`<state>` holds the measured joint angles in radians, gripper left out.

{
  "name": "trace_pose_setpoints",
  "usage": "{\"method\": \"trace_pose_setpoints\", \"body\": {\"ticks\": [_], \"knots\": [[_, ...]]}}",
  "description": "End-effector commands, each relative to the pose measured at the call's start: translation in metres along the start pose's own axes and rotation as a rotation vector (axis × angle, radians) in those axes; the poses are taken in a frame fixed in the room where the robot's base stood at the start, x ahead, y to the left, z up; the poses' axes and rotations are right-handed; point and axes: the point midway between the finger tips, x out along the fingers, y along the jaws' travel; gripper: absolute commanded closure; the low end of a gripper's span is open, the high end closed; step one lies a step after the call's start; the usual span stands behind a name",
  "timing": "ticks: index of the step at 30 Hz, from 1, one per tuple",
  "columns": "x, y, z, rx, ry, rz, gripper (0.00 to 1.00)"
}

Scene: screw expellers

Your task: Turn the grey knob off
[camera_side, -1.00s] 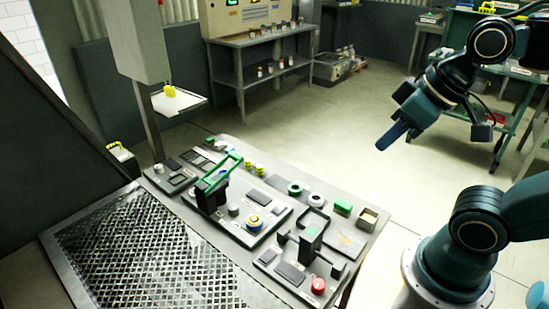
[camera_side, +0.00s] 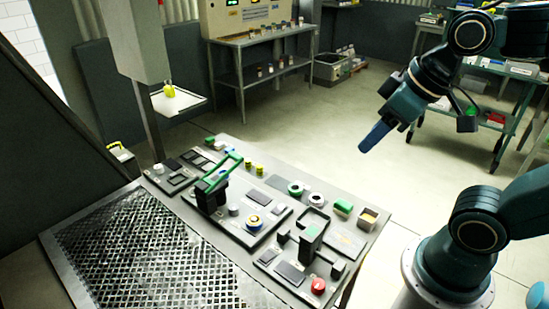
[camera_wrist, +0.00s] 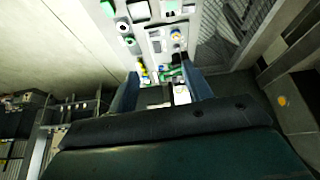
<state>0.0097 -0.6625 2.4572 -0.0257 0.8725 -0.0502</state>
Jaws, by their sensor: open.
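A second small grey round piece (camera_side: 158,168) is on a plate at the panel's far left corner. I cannot tell from the picture which one the task names. My gripper (camera_side: 370,143) is in the air to the right of the panel, well apart from both. It points down and left. In the wrist view the two fingers (camera_wrist: 162,88) are spread with nothing held, and the panel shows beyond them; the grey knob is not clear there.
The air between my gripper and the panel is clear.

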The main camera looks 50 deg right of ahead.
Motion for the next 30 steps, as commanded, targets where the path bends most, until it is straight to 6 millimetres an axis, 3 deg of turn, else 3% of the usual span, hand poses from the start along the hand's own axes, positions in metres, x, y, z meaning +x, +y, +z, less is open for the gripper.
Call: {"method": "trace_pose_setpoints", "body": {"ticks": [14, 30], "knots": [[0.051, -0.004, -0.077, -0.225, -0.064, -0.074, 0.5], [0.151, -0.003, -0.144, -0.459, -0.104, -0.199, 0.5]]}}
